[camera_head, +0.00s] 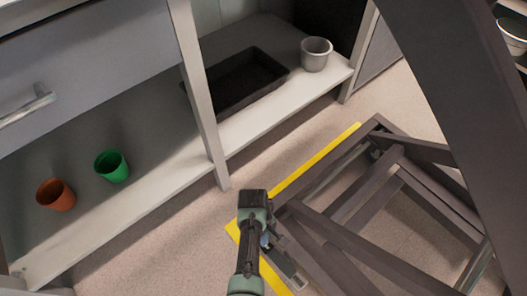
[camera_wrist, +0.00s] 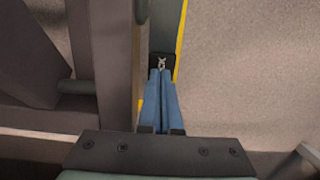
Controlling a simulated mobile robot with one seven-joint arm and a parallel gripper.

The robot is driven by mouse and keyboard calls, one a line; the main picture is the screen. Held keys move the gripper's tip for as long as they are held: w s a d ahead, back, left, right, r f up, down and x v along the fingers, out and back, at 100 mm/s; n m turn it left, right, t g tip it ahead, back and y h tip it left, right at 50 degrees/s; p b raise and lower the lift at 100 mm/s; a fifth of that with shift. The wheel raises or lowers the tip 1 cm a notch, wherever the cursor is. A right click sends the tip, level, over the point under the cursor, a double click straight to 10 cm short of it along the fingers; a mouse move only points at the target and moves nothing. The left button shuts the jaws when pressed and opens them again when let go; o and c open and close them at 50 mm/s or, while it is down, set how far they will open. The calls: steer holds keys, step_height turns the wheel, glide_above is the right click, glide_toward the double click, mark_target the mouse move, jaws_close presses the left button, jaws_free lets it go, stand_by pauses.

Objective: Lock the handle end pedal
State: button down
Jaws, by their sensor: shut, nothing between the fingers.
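The dark cart frame (camera_head: 345,235) stands on the floor at the right of the head view, and its bars fill the left of the wrist view (camera_wrist: 112,60). A small dark pedal-like plate (camera_wrist: 162,62) with a pale mark sits beside the frame, just ahead of my fingers. My gripper (camera_wrist: 161,72) has its blue fingers shut together, with nothing between them. The tips are at or very near the plate; I cannot tell if they touch. In the head view my gripper (camera_head: 267,242) is low beside the cart's near corner, and its tips are hard to make out.
A yellow floor line (camera_head: 315,163) runs along the cart. A bench with a low shelf (camera_head: 140,205) stands at the left, holding an orange pot (camera_head: 56,195), a green pot (camera_head: 112,166), a black tray (camera_head: 236,84) and a grey pot (camera_head: 316,54). Bare floor lies between bench and cart.

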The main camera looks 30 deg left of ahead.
steer(key=shift+s, duration=0.1)
steer(key=w+a+r+p, duration=0.1)
steer(key=a+r+p, duration=0.2)
steer(key=r+p, duration=0.7)
step_height(320, 180, up, 4)
steer(key=shift+w+f+p, duration=0.15)
steer(key=shift+f+p, duration=0.05)
steer(key=shift+p, duration=0.15)
